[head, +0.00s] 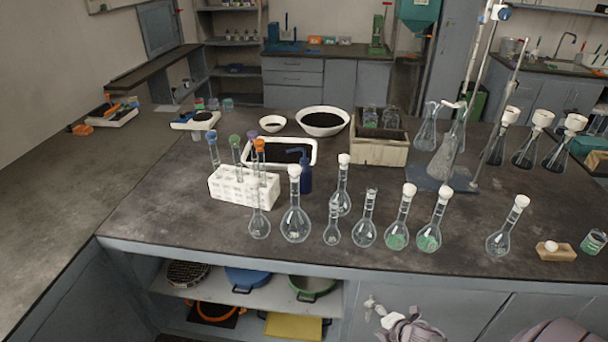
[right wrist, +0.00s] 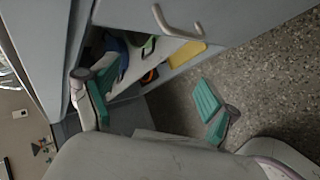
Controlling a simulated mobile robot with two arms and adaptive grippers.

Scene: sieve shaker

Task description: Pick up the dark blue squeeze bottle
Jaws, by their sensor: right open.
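The dark blue squeeze bottle (head: 305,173) stands upright on the dark bench top in the head view, right of the white test tube rack (head: 244,188). Its bent spout points left, in front of a white tray of dark material (head: 270,151). A round flask stands close in front of it. My right gripper (right wrist: 155,103) is open and empty in the right wrist view, its teal-padded fingers wide apart, beside the cabinet front and above the floor. In the head view my right arm shows at the bottom edge, below the bench top, well away from the bottle. My left gripper is not in view.
Several glass flasks (head: 296,222) line the bench front. A wooden crate (head: 380,150) and a stand with a metal base (head: 440,178) are behind. Under the bench is an open shelf with coloured pans (head: 247,279). The bench's left side is mostly clear.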

